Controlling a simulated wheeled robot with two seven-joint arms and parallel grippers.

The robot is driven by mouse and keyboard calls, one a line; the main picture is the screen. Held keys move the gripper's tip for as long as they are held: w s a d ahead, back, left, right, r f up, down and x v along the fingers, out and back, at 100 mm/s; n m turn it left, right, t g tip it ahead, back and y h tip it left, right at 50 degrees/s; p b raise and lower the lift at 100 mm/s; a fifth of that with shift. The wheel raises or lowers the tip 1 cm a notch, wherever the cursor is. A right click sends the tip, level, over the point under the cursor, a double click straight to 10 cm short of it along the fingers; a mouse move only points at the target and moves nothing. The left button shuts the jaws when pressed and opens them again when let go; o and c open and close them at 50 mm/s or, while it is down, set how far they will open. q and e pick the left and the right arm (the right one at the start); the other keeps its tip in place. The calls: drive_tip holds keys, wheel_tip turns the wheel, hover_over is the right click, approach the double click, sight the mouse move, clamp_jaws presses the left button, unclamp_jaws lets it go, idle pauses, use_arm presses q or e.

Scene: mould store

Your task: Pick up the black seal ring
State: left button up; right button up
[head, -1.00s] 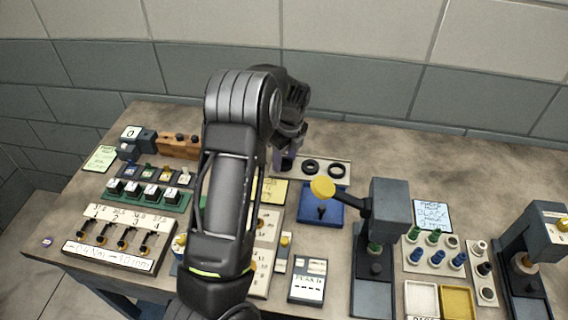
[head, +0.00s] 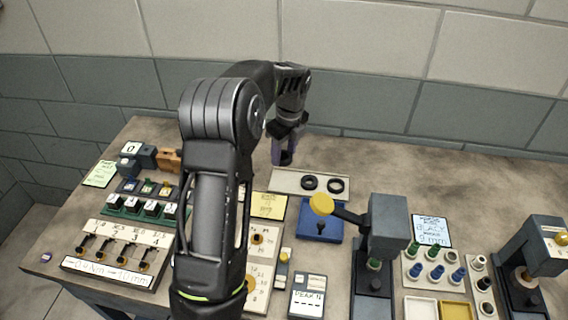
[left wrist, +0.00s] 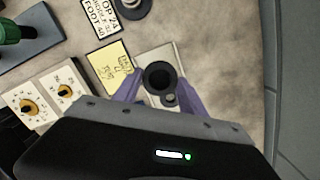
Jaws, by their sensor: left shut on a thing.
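My left gripper (head: 284,158) hangs above the left end of a pale plate (head: 284,187) near the back of the bench. Its purple fingers show in the left wrist view (left wrist: 161,84), shut on a black seal ring (left wrist: 148,76). The held ring is apart from the plate; in the head view it is mostly hidden by the fingers. Two other black rings, a left one (head: 302,182) and a right one (head: 329,185), lie flat on the plate. A smaller dark round thing (left wrist: 168,100) shows below the held ring in the wrist view. My right gripper is not in view.
A blue stand (head: 311,232) and a grey lever press (head: 387,222) stand to the front right of the plate. A yellow note (head: 270,206) lies in front of it. Trays and fittings fill the right side. The bench behind and right of the plate is bare.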

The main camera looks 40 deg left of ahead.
use_arm(q)
drive_tip(key=shift+r, duration=0.55)
drive_tip(key=shift+r, duration=1.5)
